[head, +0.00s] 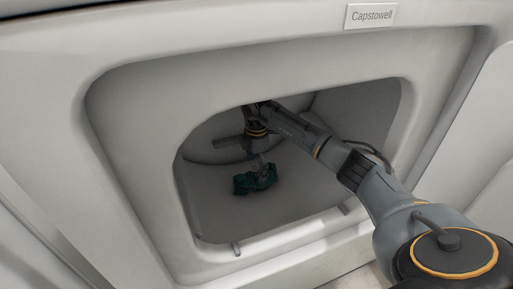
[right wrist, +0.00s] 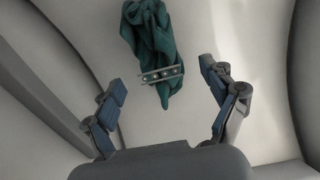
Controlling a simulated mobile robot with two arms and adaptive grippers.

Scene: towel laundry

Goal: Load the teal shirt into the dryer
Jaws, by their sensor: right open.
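The teal shirt (head: 254,180) lies crumpled on the floor of the dryer drum, inside the dryer (head: 140,130). My right arm reaches in through the opening, and my right gripper (head: 262,168) is just above the shirt in the head view. In the right wrist view the right gripper (right wrist: 165,105) has its two fingers spread wide and empty. The teal shirt (right wrist: 152,45) shows beyond and between the fingertips there, with a light strip with dots across its near end. The shirt appears apart from both fingers. My left gripper is in neither view.
The dryer opening's rim surrounds my right arm, with the lower lip (head: 290,228) below it. The drum wall (right wrist: 250,50) curves around the gripper. Bare drum floor lies around the shirt. A label reading Capstowell (head: 371,16) is above the opening.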

